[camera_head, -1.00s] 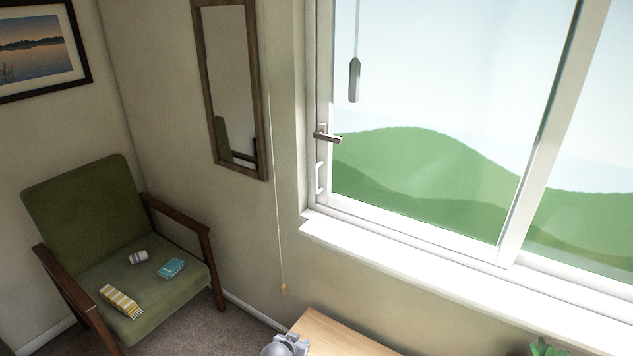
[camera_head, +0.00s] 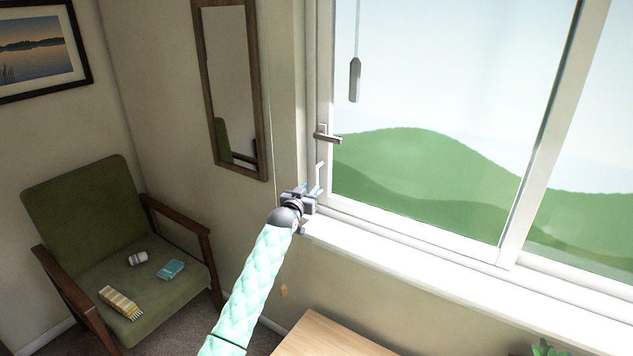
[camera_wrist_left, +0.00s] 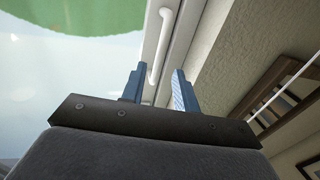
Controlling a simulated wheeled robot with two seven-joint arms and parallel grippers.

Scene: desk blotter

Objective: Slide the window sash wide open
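The window sash (camera_head: 324,85) is a white frame around a large pane, and it stands against the left side of the window frame. A brown lever handle (camera_head: 327,138) points right on its left stile. Below it is a white pull handle (camera_head: 319,178), its lower part hidden by my left gripper (camera_head: 309,190) in the head view. The left wrist view shows the pull handle (camera_wrist_left: 163,40) ahead of my gripper (camera_wrist_left: 157,78), its near end appearing between the two blue fingers. The fingers are apart; contact cannot be told. My right gripper is out of view.
A white sill (camera_head: 420,265) runs below the window. A blind cord weight (camera_head: 354,80) hangs before the pane. A wooden desk (camera_head: 335,338) is below, a plant (camera_head: 545,348) at lower right. A green armchair (camera_head: 85,210) and mirror (camera_head: 228,85) are left.

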